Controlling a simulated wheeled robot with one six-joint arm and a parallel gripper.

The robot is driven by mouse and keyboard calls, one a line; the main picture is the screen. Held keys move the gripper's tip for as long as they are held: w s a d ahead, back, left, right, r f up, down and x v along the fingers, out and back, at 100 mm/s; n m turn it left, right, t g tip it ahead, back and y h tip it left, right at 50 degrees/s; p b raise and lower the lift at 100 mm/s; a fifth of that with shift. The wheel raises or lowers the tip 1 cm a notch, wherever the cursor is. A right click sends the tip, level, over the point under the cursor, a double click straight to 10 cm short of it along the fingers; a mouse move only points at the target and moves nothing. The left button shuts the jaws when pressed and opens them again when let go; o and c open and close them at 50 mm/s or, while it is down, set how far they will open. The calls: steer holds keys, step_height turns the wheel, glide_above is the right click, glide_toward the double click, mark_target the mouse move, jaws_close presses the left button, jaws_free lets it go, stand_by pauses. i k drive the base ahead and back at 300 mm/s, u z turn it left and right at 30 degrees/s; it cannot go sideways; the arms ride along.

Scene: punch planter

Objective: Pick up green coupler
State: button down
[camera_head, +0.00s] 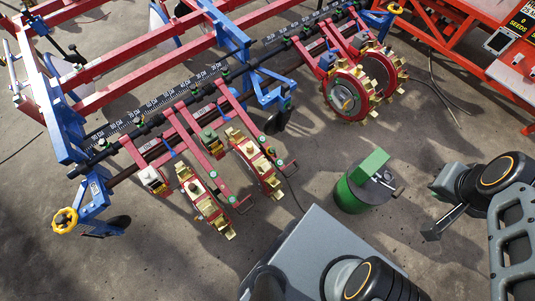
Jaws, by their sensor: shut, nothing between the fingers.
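A light-green block (371,164) sits on top of a dark-green drum (352,194), right of centre. I cannot tell whether this block is the green coupler. Small green parts also show on the planter, one of them a green piece (210,139) on a red row arm, too small to identify. My gripper (433,230) is at the right, shut and empty, apart from the drum and to its right. Its grey finger points down and left. A dark rod with a pale end lies across the drum top beside the block.
A planter frame (150,40) with red and blue beams fills the upper left. Toothed punch wheels (350,92) stand behind the drum. A red structure (470,50) with a seed display is at upper right. Bare concrete lies left of the drum and at lower left.

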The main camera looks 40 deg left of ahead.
mark_target(270, 149)
steer(key=k, duration=0.15)
steer(key=u, duration=1.55)
steer(key=i, duration=0.25)
steer(key=u, duration=0.05)
steer(key=k, duration=0.5)
steer(key=z, duration=1.65)
steer(key=i, duration=0.65)
steer(key=u, duration=2.75)
steer(key=i, duration=0.4)
steer(key=u, duration=0.05)
